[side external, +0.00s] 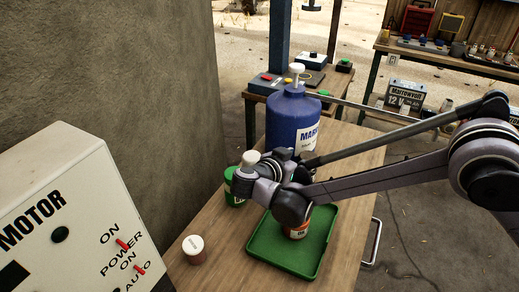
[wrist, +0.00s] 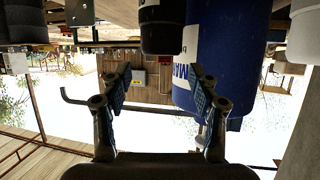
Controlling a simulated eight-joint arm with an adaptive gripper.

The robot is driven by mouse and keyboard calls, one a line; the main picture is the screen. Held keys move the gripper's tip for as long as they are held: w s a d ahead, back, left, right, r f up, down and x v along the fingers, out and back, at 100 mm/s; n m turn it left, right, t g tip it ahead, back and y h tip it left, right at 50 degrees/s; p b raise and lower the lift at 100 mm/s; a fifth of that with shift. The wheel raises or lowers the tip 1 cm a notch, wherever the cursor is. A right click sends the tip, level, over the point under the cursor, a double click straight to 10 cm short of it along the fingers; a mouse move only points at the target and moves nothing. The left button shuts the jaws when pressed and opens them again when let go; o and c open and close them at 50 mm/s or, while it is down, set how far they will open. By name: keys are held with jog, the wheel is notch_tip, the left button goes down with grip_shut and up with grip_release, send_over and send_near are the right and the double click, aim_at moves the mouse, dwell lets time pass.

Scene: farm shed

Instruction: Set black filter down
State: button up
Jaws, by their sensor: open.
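My gripper (wrist: 162,80) is open in the wrist view, with its two fingers apart and nothing between them. A black cylinder with a pale band (wrist: 162,28), which looks like the black filter, shows at the top of the wrist view, beyond the fingertips and apart from them. In the side external view, my wrist and arm cover the gripper's fingers, and I cannot pick out the black filter there. An orange-and-white can (side external: 297,231) stands on the green tray (side external: 262,257), partly hidden by my arm.
A large blue jug (side external: 291,118) stands behind my wrist; it also shows in the wrist view (wrist: 235,60). A green can (side external: 235,198) and a white-lidded jar (side external: 194,250) stand left on the wooden table (side external: 220,270). A control box (side external: 75,225) is at the left front.

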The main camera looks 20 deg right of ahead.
aim_at(308, 156)
jog(key=shift+f+x, duration=0.15)
jog(key=shift+x, duration=1.4)
jog(key=shift+f+x, duration=0.1)
jog(key=shift+x, duration=1.5)
jog(key=shift+a, duration=0.1)
grip_shut()
